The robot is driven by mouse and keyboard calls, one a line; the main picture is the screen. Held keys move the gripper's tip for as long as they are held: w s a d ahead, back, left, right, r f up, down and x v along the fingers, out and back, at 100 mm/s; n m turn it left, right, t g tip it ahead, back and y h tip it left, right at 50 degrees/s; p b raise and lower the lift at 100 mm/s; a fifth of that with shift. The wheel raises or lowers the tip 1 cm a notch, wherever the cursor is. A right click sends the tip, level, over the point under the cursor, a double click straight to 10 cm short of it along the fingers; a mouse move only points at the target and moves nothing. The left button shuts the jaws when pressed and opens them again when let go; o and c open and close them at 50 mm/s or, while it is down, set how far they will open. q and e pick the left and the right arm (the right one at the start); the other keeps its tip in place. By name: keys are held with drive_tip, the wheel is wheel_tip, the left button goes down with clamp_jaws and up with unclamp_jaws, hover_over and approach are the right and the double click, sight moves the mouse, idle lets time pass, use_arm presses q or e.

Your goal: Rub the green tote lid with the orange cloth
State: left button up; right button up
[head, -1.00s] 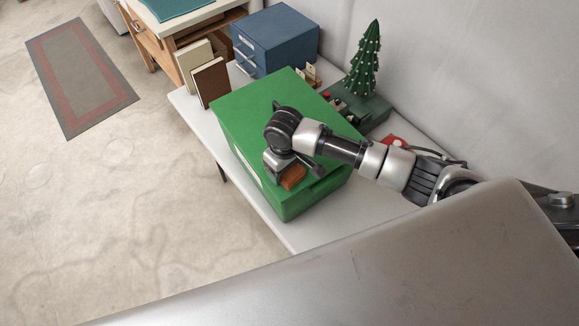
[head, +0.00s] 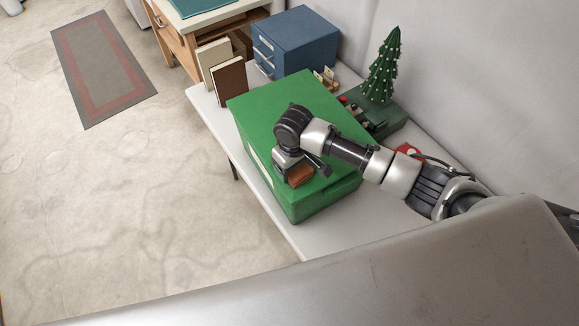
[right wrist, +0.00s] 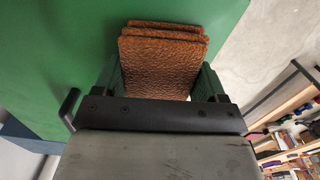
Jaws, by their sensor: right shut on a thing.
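The green tote (head: 293,190) stands on a white table, and its flat green lid (head: 262,102) faces up. The lid also fills much of the right wrist view (right wrist: 60,50). The folded orange-brown cloth (head: 300,175) is at the lid's near edge. In the right wrist view the cloth (right wrist: 160,65) sits between the two fingers. My right gripper (head: 297,172) is shut on the cloth, low over the near part of the lid; I cannot tell for sure whether the cloth touches it. My left gripper is not in view.
A blue drawer box (head: 300,42), upright books (head: 231,82) and a small decorated tree (head: 384,65) on a green base stand behind the tote. A red item (head: 408,150) lies right of it. The white table (head: 283,228) has a narrow bare strip in front.

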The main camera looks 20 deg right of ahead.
drive_tip(key=shift+w+d, duration=0.15)
drive_tip(key=shift+d, duration=0.6)
drive_tip(key=shift+s+a, duration=0.25)
drive_tip(key=shift+a, duration=0.55)
drive_tip(key=shift+s+a, duration=0.25)
drive_tip(key=shift+a, duration=0.5)
drive_tip(key=shift+w+d, duration=0.35)
drive_tip(key=shift+d, duration=0.55)
drive_tip(key=shift+w+d+f, duration=0.1)
drive_tip(key=shift+w+d, duration=0.05)
drive_tip(key=shift+d, duration=0.4)
drive_tip(key=shift+r, duration=1.55)
